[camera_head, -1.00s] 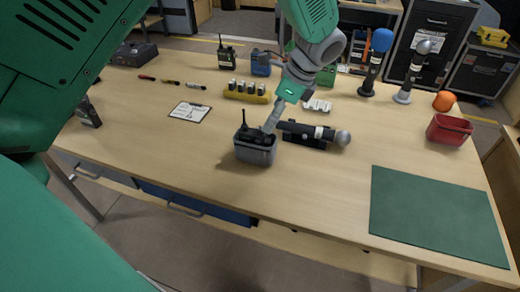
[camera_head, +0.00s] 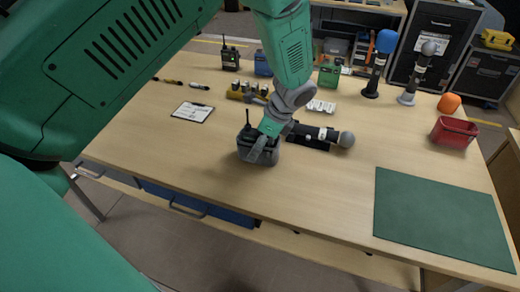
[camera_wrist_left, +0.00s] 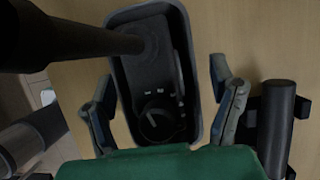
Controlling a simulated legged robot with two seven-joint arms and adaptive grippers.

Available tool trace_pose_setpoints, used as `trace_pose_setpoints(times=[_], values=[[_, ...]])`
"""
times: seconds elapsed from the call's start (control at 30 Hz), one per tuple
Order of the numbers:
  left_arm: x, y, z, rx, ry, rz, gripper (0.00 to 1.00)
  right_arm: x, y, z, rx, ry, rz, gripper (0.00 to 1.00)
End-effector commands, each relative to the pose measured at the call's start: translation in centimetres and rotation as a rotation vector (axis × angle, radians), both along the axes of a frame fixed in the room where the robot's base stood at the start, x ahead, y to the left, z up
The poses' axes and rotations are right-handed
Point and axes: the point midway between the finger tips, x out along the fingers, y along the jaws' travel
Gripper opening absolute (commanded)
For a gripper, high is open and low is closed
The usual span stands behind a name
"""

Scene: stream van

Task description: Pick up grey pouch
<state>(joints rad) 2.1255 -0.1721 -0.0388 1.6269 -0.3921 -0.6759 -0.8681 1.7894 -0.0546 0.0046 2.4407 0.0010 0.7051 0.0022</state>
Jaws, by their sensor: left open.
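The grey pouch (camera_head: 244,154) stands upright on the wooden table, left of a lying microphone. A black radio (camera_head: 247,121) sits in it, its antenna pointing up. My left gripper (camera_head: 263,145) is over the pouch, fingers pointing down. In the left wrist view the pouch (camera_wrist_left: 121,80) shows from above as a rounded box around the radio (camera_wrist_left: 158,85). There the open left gripper (camera_wrist_left: 162,75) has one finger on each side of the pouch. Whether the fingers touch its walls is hard to tell. My right gripper is not in view.
The lying microphone (camera_head: 320,133) is close to the right finger. A green mat (camera_head: 440,215) and red bin (camera_head: 453,132) are at the right. A clipboard (camera_head: 193,111) lies at the left. Standing microphones (camera_head: 380,60) are at the back. The table's front is clear.

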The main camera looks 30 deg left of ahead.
Motion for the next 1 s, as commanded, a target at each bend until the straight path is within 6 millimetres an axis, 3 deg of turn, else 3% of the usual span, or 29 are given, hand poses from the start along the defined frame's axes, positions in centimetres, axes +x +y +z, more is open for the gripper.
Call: trace_pose_setpoints(times=[0.87, 1.0], values=[[0.03, 0.00, -0.44, 0.001, 0.000, 0.000, 0.77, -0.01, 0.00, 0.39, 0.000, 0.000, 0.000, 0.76], [0.02, -0.01, -0.44, 0.000, 0.000, 0.000, 0.32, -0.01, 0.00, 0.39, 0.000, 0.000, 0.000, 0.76]])
